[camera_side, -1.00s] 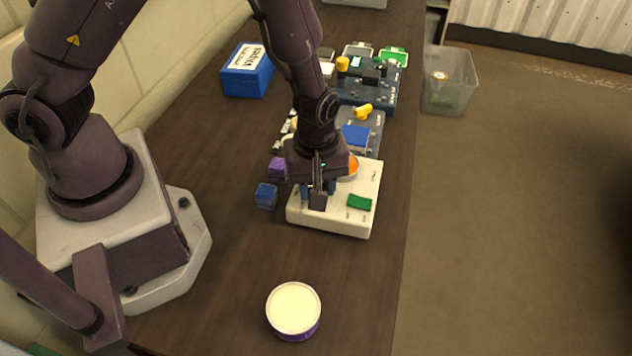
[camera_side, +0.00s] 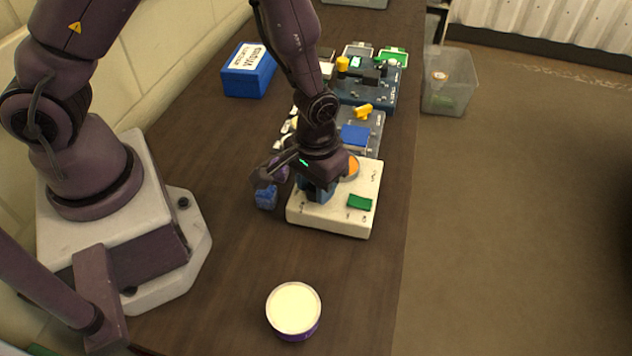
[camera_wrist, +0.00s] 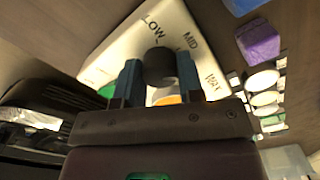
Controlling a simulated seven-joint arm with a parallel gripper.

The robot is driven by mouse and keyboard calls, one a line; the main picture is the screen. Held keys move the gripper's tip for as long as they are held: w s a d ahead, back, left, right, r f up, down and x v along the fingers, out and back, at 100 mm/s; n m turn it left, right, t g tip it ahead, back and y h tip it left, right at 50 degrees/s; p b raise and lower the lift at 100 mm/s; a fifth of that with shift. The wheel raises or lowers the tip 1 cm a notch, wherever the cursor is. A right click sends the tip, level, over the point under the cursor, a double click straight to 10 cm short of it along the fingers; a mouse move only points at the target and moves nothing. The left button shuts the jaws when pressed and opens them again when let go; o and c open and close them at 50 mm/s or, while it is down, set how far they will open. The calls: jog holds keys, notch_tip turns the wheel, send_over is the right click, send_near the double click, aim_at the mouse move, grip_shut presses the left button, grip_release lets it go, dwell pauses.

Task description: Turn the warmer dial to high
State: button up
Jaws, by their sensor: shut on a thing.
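The warmer panel (camera_side: 335,220) is a cream box on the bench, with a green rocker (camera_side: 360,202) and an orange round part (camera_side: 353,167). The dark round warmer dial (camera_wrist: 160,64) stands between the two blue-grey fingers of my gripper (camera_wrist: 159,82). My gripper is shut on the dial, and in the side view my gripper (camera_side: 318,190) hides it. I cannot see which mark the dial points at.
A blue block (camera_side: 266,198) and a purple block (camera_side: 280,170) lie left of the panel. A white-lidded tub (camera_side: 294,308) stands in front. Other panels (camera_side: 370,95), a blue box (camera_side: 248,72) and a clear bin (camera_side: 449,80) are farther back. The front bench is mostly clear.

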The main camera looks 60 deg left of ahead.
jog(key=shift+m, duration=2)
jog(key=o, duration=0.9)
jog(key=shift+o, duration=0.2)
jog(key=shift+r, duration=0.1)
notch_tip(320, 180, up, 13)
